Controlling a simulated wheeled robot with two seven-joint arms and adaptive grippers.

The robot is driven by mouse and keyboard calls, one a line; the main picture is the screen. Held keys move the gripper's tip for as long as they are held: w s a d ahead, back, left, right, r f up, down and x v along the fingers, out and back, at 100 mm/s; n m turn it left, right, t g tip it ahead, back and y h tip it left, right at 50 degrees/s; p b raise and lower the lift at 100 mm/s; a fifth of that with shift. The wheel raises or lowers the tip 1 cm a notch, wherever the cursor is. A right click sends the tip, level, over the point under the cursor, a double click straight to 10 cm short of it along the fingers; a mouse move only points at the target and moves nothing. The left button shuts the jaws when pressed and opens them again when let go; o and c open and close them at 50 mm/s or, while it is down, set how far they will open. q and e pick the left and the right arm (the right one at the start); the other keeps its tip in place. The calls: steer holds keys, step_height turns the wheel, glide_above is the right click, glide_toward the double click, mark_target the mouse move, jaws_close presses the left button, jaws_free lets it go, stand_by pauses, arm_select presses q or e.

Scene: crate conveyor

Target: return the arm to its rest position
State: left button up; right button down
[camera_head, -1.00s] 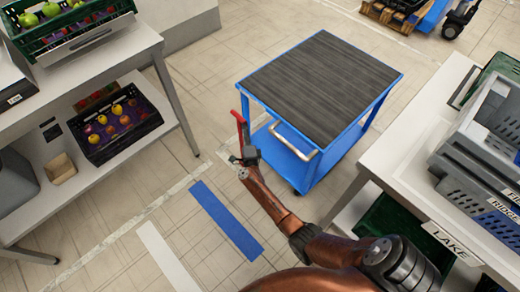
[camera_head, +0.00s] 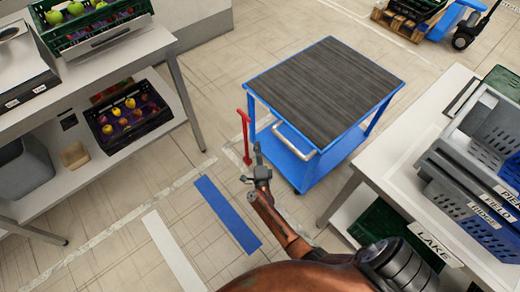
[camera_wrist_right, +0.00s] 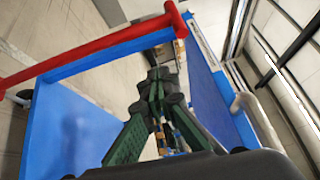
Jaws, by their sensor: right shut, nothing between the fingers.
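My right arm comes in from the bottom of the head view. Its gripper (camera_head: 258,158) is shut and empty, out in front of the near left side of the blue cart (camera_head: 302,165). The right wrist view shows the same gripper (camera_wrist_right: 158,80) with its fingers together, near the cart's blue frame (camera_wrist_right: 85,125). I cannot tell whether it touches the cart. My left gripper is not in view.
A red bar (camera_head: 245,135) stands by the cart's left corner. A white table with grey crates (camera_head: 470,190) is at the right. A shelf with a black fruit crate (camera_head: 125,130) is at the left.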

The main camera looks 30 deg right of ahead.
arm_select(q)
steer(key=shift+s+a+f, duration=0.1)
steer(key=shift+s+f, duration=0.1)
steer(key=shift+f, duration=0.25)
arm_select(e)
steer(key=shift+s+a, duration=0.2)
steer(key=shift+s, duration=0.35)
